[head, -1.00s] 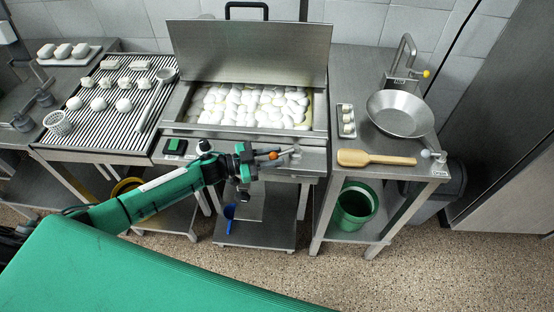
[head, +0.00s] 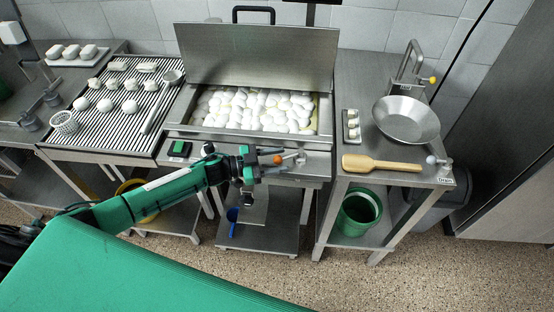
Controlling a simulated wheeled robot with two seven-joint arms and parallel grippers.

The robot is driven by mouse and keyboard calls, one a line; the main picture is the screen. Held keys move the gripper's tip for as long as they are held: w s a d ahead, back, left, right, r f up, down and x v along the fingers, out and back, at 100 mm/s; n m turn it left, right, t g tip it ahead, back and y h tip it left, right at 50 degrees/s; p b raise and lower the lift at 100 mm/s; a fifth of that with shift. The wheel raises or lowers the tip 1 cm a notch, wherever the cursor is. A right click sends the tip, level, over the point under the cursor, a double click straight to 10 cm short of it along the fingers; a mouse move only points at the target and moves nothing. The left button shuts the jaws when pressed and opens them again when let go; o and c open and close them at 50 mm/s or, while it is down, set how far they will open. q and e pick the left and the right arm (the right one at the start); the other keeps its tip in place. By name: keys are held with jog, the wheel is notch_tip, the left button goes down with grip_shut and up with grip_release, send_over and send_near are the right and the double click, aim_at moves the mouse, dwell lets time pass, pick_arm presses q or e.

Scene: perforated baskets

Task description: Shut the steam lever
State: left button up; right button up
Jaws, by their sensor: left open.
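The steam lever, a short metal lever with an orange ball (head: 278,159), is on the front panel of the steel cooker, left of its round pivot mount. My left gripper (head: 267,164) comes in from the left, right at the orange ball. Its jaws are open. The fingers are small here, and I cannot tell whether they touch the lever. My right gripper is not in view.
The cooker (head: 325,140) holds many white pieces under a raised lid (head: 258,55). A dark switch with a green face (head: 179,149) sits left on the panel. At the right are a wooden paddle (head: 382,164), a steel pan (head: 406,118) and a drain lever (head: 433,160).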

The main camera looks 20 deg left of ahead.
pick_arm(q)
jog(key=b+v, duration=0.3)
jog(key=v, duration=1)
jog(key=shift+a+b, duration=0.3)
jog(key=shift+a, duration=0.05)
jog(key=shift+s, duration=0.1)
